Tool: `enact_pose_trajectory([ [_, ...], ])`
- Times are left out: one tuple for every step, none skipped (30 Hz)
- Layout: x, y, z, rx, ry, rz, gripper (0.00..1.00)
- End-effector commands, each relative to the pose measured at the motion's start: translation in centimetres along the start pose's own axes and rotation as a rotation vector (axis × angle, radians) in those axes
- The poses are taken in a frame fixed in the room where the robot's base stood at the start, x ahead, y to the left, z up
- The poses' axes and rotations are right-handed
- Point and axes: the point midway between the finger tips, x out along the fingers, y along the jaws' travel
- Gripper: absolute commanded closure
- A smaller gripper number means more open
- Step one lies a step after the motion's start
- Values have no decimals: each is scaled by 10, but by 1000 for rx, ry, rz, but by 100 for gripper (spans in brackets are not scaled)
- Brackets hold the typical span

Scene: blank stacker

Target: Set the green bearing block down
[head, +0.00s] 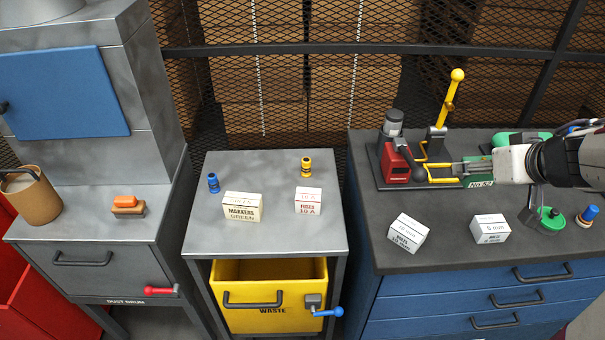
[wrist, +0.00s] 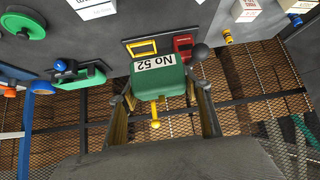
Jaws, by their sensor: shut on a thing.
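The green bearing block (wrist: 160,84) has a white "No 52" label and sits between the two fingers of my gripper (wrist: 162,98) in the wrist view. In the head view the block (head: 478,170) shows partly, behind my gripper (head: 474,166), just right of the stacker's yellow frame. The yellow frame (head: 442,174) looks empty; it also shows in the wrist view (wrist: 141,47), beyond the block. I cannot tell how high the block is above the dark bench top. My gripper is shut on the block.
The stacker's red unit (head: 397,165) and upright yellow lever (head: 451,98) stand close to the block. Two white boxes (head: 408,233) (head: 490,229) lie nearer the bench front. A green disc (head: 551,220) is at right. Bare bench lies between the boxes and the stacker.

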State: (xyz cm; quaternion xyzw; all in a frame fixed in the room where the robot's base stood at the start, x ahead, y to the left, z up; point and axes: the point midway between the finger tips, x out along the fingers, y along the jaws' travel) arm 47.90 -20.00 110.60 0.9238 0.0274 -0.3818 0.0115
Motion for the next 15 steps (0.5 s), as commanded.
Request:
enact_pose_trajectory([
  [-4, 1, -5, -3, 4, 2, 99],
  [-6, 1, -7, -2, 4, 2, 99],
  [-8, 0, -10, -2, 4, 1, 99],
  [-10, 0, -11, -2, 3, 1, 99],
  [-12, 0, -13, -2, 4, 2, 99],
  [-15, 1, -16, -3, 3, 3, 99],
  [-17, 1, -18, -3, 3, 4, 99],
  [-13, -1, -20, -6, 2, -4, 99],
  [-10, -3, -24, -11, 2, -11, 99],
  [-8, -4, -27, -15, 2, -16, 99],
  [-6, -5, -30, -19, 3, -20, 99],
  [-4, -6, -34, -25, 3, -26, 99],
  [-2, -8, -38, -30, 4, -30, 99],
  [0, -9, -41, -34, 4, -35, 99],
  [4, -11, -45, -39, 4, -41, 99],
])
